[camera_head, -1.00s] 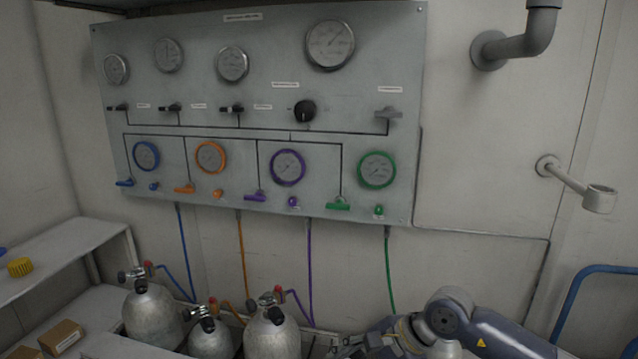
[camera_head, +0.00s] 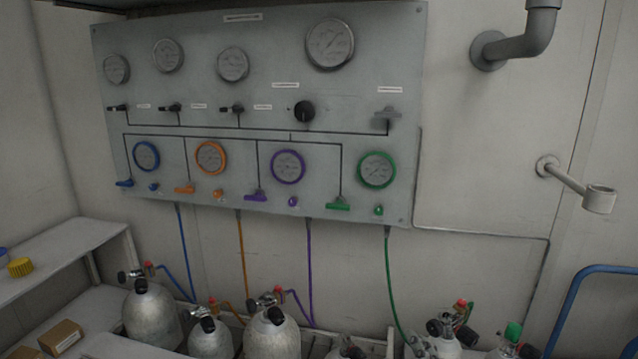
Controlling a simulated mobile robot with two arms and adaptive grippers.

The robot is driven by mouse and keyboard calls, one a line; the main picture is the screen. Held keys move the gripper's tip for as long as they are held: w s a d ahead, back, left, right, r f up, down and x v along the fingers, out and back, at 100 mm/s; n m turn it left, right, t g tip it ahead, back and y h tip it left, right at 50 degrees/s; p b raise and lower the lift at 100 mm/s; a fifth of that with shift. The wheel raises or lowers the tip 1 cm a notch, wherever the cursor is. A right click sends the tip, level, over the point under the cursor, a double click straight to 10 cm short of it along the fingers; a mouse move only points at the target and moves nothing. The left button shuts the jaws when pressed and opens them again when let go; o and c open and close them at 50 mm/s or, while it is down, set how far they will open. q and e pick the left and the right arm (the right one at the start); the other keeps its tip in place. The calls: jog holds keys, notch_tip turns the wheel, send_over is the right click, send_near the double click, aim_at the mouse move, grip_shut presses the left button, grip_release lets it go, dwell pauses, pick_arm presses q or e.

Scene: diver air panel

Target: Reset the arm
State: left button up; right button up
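Neither of my arms nor grippers shows in the head view now. The grey air panel (camera_head: 230,85) hangs on the wall with round gauges, black valve handles, and a black knob (camera_head: 304,111). Its lower row has gauges ringed in blue (camera_head: 146,156), orange (camera_head: 211,158), purple (camera_head: 288,167) and green (camera_head: 376,170), each with a matching lever below. Hoses run down from the panel towards silver cylinders (camera_head: 150,312) at the bottom. A cylinder valve with a red fitting (camera_head: 460,303) and the green hose (camera_head: 390,275) shows at the lower right.
A white shelf (camera_head: 70,250) with a yellow cap (camera_head: 20,267) stands at the left, with a cardboard box (camera_head: 61,337) below. A grey pipe (camera_head: 520,45) and a wall bracket (camera_head: 575,185) stick out at the right. A blue rail (camera_head: 572,300) stands at the lower right.

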jog(key=s+d+f+m+g+h, duration=0.1)
jog(key=s+d+f+m+g, duration=0.1)
jog(key=s+f+m+g, duration=0.35)
jog(key=s+d+f+m+g, duration=0.2)
jog(key=s+d+f, duration=0.1)
jog(key=s+f, duration=0.45)
jog(key=s+f+m+g, duration=0.3)
jog(key=s+f+g, duration=0.3)
jog(key=s, duration=0.7)
notch_tip(320, 180, down, 26)
jog(key=s, duration=0.1)
jog(key=s+f+g, duration=0.1)
jog(key=s+f, duration=0.6)
jog(key=f, duration=0.4)
jog(key=shift+s+d+y, duration=0.2)
jog(key=shift+d+y, duration=0.05)
jog(key=shift+y, duration=0.05)
jog(key=shift+o, duration=0.4)
jog(key=s+d+f, duration=0.1)
jog(key=s+f, duration=0.5)
jog(key=s, duration=0.3)
jog(key=shift+s+d+g, duration=0.15)
jog(key=shift+d+g, duration=0.25)
jog(key=shift+g, duration=0.05)
jog(key=shift+o, duration=0.6)
jog(key=shift+s+f+n, duration=0.1)
jog(key=shift+s+n, duration=0.15)
jog(key=shift+n, duration=0.1)
